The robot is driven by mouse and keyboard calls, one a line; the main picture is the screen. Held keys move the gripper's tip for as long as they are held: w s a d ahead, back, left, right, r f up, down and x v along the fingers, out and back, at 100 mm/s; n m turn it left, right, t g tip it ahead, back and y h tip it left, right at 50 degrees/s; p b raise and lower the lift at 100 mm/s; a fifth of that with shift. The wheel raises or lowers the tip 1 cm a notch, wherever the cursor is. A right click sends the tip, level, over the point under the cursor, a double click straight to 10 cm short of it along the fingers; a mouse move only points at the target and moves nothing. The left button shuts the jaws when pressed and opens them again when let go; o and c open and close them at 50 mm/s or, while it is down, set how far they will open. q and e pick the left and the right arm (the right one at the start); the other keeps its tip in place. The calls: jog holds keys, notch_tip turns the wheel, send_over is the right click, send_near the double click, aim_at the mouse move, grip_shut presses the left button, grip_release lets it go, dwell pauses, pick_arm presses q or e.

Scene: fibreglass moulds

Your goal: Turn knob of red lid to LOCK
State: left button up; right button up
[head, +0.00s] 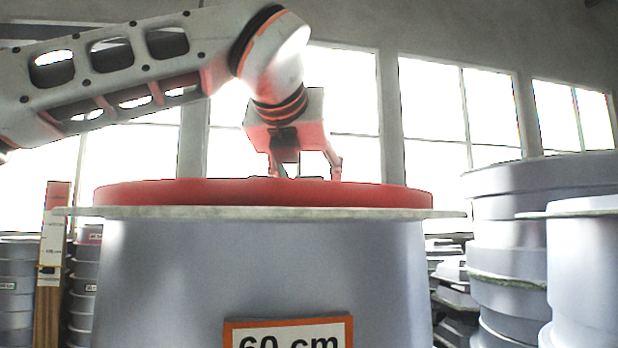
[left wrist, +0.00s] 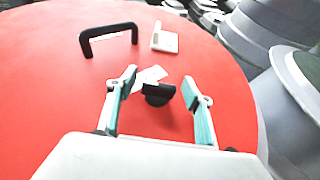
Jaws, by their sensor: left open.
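The red lid (head: 265,193) lies on top of a large grey mould (head: 180,265) in the head view. It fills much of the left wrist view (left wrist: 50,90). The black knob (left wrist: 158,94) stands on the lid, with a white label (left wrist: 151,74) partly hidden beside it. My left gripper (head: 305,172) points down over the lid. In the left wrist view the open left gripper (left wrist: 158,80) has one fingertip on each side of the knob, with gaps visible. I cannot read the label or tell the knob's setting. My right gripper is in neither view.
A black handle (left wrist: 108,32) and a white block (left wrist: 165,38) are on the lid beyond the knob. The mould bears a "60 cm" sign (head: 288,333). Grey moulds (head: 510,240) are stacked at the right, and more (head: 18,290) stand at the left.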

pick_arm(q)
jog(key=v, duration=1.2)
jog(key=shift+r, duration=0.1)
